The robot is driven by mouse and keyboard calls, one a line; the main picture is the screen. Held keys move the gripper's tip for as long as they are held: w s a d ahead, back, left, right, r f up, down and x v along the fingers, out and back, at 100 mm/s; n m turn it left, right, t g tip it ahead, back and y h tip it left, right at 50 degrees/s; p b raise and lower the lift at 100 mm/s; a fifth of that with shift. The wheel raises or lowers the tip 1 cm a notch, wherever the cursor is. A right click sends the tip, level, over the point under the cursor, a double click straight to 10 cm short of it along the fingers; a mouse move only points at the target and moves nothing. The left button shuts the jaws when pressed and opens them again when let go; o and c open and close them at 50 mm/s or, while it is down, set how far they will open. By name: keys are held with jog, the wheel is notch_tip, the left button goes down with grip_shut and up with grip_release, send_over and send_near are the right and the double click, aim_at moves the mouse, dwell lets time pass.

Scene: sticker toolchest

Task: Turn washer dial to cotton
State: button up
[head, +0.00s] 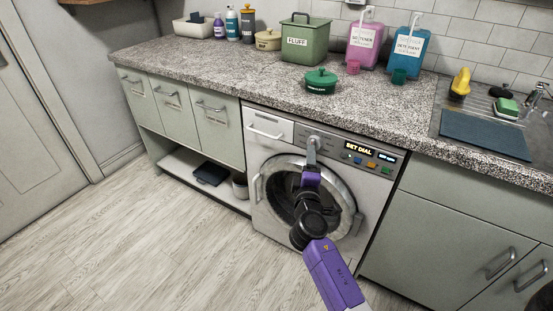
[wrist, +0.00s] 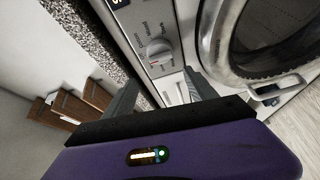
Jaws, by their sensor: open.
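The washing machine (head: 265,160) stands under the counter, and its display (head: 359,145) reads "SET DIAL". My gripper (head: 312,146) is in front of the control panel and covers the dial in the head view. In the wrist view the round grey dial (wrist: 158,50) shows beyond the two open fingers of my gripper (wrist: 163,76), roughly in line with the gap between them. Nothing is between the fingers, and they appear short of the dial. Small printed words surround the dial; its setting is too small to read.
The round washer door (head: 345,195) is shut, below my gripper; its handle (wrist: 264,92) shows at right in the wrist view. The counter edge (head: 240,95) runs above the panel. Coloured buttons (head: 372,165) sit right of the dial. The floor (head: 130,230) at left is clear.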

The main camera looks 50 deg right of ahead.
aim_at(316, 141)
jog(key=w+d+g, duration=0.1)
jog(key=w+d, duration=0.1)
jog(key=d, duration=0.4)
jog(key=shift+w+d+f+h, duration=0.3)
jog(key=shift+d, duration=0.1)
jog(key=shift+f, duration=0.1)
jog(key=c, duration=1.3)
